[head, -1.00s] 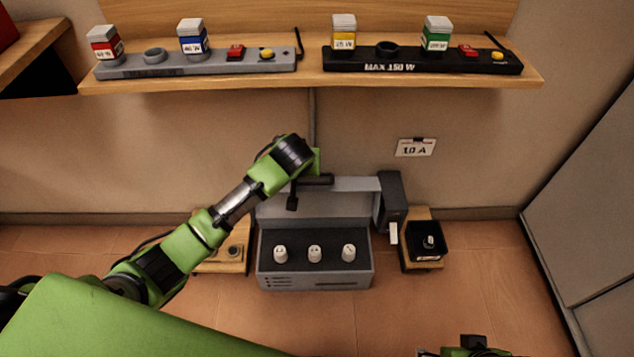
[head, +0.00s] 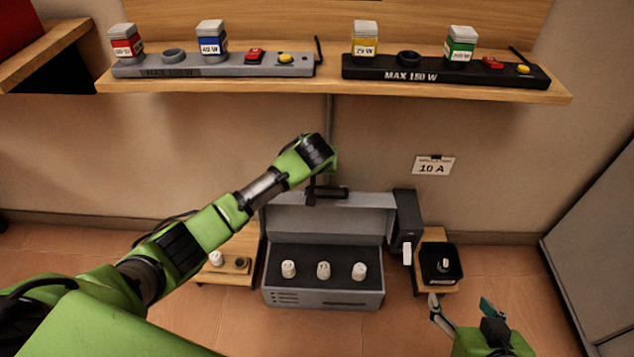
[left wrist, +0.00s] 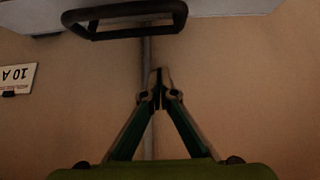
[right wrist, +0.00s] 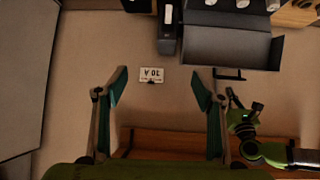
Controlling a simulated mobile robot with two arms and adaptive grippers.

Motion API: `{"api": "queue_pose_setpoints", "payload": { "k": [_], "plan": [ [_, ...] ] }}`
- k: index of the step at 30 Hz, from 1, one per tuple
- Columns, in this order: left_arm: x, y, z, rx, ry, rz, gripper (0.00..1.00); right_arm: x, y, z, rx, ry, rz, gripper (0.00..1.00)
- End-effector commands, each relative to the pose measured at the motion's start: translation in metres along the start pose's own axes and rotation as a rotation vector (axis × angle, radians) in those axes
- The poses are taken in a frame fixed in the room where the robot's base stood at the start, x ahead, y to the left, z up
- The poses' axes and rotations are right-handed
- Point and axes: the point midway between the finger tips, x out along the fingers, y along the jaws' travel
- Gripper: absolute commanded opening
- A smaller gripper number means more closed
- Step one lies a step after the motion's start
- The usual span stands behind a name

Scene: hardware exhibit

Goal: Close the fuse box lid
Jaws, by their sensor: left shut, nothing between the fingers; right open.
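The grey fuse box (head: 325,298) stands low against the wall, with several white fuses in its dark interior. Its lid (head: 345,222) is open, standing up at the back. The lid's black handle (head: 332,193) also shows in the left wrist view (left wrist: 125,32), near the fingertips but not between them. My left gripper (left wrist: 160,76) is shut and empty; in the head view my arm mostly hides it beside the handle. My right gripper (head: 461,306) is open and empty, low at right in front of the box. In the right wrist view, nothing is between its fingers (right wrist: 159,75).
A dark switch box (head: 407,222) with a white lever adjoins the fuse box's right side. A small stand with a black tray (head: 428,278) is farther right. A wooden shelf (head: 330,88) with two lamp testers is above. A grey cabinet (head: 600,230) borders the right.

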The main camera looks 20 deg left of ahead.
Motion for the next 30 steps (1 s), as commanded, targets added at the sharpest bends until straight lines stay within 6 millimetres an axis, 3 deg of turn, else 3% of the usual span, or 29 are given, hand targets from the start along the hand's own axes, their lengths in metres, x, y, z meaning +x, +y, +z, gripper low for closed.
{"api": "queue_pose_setpoints", "payload": {
  "k": [9,15,21,30],
  "plan": [
    [0.029,0.001,0.001,0.000,0.001,0.000,0.00,0.002,-0.009,-0.066,-0.002,0.295,-0.018,0.62],
    [0.020,0.000,0.027,0.002,0.001,0.001,0.00,-0.004,-0.012,-0.091,-0.001,0.405,-0.024,0.62],
    [0.015,0.001,0.037,0.001,0.001,0.001,0.00,-0.008,-0.013,-0.103,-0.001,0.458,-0.028,0.62],
    [0.014,0.000,0.038,0.001,0.001,0.001,0.00,-0.008,-0.013,-0.104,-0.001,0.463,-0.028,0.62]
  ]
}}
